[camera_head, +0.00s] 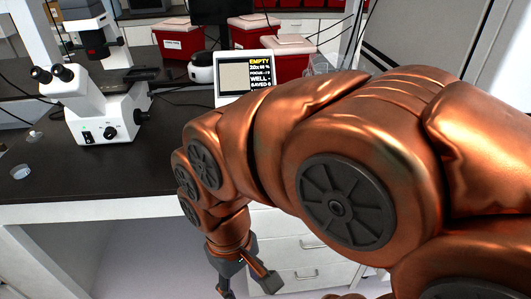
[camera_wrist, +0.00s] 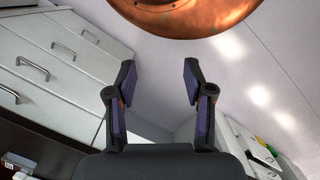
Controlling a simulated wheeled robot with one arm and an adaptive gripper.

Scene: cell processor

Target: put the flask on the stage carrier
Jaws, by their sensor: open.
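My gripper (camera_head: 247,284) hangs low in front of the bench drawers in the head view. In the wrist view my gripper (camera_wrist: 158,72) is open, with nothing between its two fingers. A white microscope (camera_head: 100,105) stands at the left of the bench, with a dark flat stage part (camera_head: 141,73) at its right; I cannot tell for sure that this is the stage carrier. Clear items (camera_head: 319,65) stand behind my arm near the red boxes, partly hidden. I cannot tell whether one is the flask. My gripper is well apart from all of these.
A small screen (camera_head: 246,78) on the bench reads "EMPTY". Red boxes (camera_head: 180,38) with pale lids stand at the back. A small clear dish (camera_head: 20,171) lies at the bench's left. The black bench top (camera_head: 110,170) is bare in front of the microscope. Drawers (camera_wrist: 55,62) show in the wrist view.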

